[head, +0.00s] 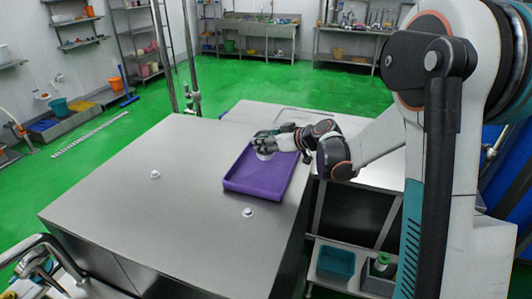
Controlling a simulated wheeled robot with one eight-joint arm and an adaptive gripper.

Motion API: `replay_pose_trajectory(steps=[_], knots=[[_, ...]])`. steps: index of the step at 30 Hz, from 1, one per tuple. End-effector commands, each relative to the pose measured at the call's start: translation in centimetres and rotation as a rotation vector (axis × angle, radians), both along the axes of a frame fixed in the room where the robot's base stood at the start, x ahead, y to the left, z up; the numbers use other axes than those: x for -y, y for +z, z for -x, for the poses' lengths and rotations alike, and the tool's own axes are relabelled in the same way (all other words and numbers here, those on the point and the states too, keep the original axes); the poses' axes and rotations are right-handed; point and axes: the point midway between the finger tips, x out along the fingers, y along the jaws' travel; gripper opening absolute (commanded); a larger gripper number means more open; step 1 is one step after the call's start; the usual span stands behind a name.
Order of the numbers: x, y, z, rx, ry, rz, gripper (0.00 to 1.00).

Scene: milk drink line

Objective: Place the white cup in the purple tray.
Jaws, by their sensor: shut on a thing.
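The purple tray (238,186) lies on the steel table toward its right side. My gripper (266,147) reaches in from the right and is over the tray's far part. It is shut on a white cup (265,156), whose lower part shows below the fingers. The fingers hide the cup's upper part. I cannot tell whether the cup touches the tray floor or hangs just above it. The part of the tray nearer the camera is bare.
The steel table (130,215) is mostly clear. One small white item (155,174) stands left of the tray, and another (248,212) stands close to its near edge. Vertical metal posts (180,70) rise behind the table. A lower shelf at right holds a teal bin (336,262).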

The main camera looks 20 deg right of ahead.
Motion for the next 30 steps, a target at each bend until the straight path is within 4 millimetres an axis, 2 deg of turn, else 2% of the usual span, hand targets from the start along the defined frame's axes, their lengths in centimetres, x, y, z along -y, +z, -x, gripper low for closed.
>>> replay_pose_trajectory(steps=[9,20,21,23,30], knots=[[0.0,-4.0,0.0,0.000,0.000,0.000,0.14],[0.0,-4.3,0.0,0.000,0.000,0.000,0.14],[0.0,-4.3,0.0,0.000,0.000,0.000,0.54],[0.0,-4.2,0.0,0.000,0.000,0.000,0.67],[0.0,-4.2,0.0,0.000,0.000,0.000,0.67]])
